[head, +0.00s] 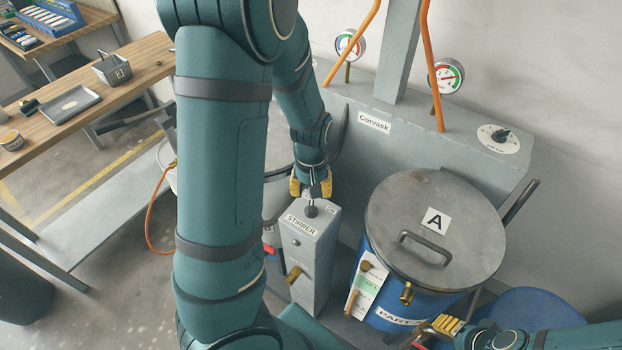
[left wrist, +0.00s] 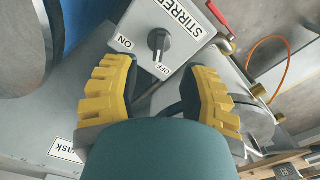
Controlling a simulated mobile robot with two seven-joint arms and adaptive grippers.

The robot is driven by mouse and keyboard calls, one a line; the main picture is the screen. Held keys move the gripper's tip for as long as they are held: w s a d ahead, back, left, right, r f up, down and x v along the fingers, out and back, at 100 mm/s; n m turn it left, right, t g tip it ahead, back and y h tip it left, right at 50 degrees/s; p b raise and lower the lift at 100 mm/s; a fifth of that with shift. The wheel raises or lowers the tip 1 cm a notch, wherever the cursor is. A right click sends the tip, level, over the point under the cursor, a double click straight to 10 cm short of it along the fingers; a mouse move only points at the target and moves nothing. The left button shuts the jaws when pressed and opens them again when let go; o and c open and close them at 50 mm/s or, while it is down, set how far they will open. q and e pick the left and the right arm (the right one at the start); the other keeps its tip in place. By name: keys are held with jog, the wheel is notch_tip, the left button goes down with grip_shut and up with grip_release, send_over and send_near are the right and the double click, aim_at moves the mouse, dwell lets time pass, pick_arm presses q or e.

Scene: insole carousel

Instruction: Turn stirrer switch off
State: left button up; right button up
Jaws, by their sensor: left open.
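The grey stirrer box (head: 307,255) stands in the middle of the head view, labelled STIRRER on its sloped top. Its black rotary switch (head: 311,210) sits on that top face. In the left wrist view the switch (left wrist: 158,41) lies between ON and OFF labels. Its narrow grip points roughly towards OFF, but the exact setting is hard to read. My left gripper (head: 311,187) is open just behind the switch.
A blue drum with a grey lid (head: 400,235) marked A stands right of the box. The grey Corvask housing (head: 440,140) is behind, with gauges and another dial (head: 498,138). A wooden bench (head: 130,72) with trays is at far left. My left arm hides part of the scene.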

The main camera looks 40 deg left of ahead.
pick_arm(q)
jog(key=shift+r, duration=1.95)
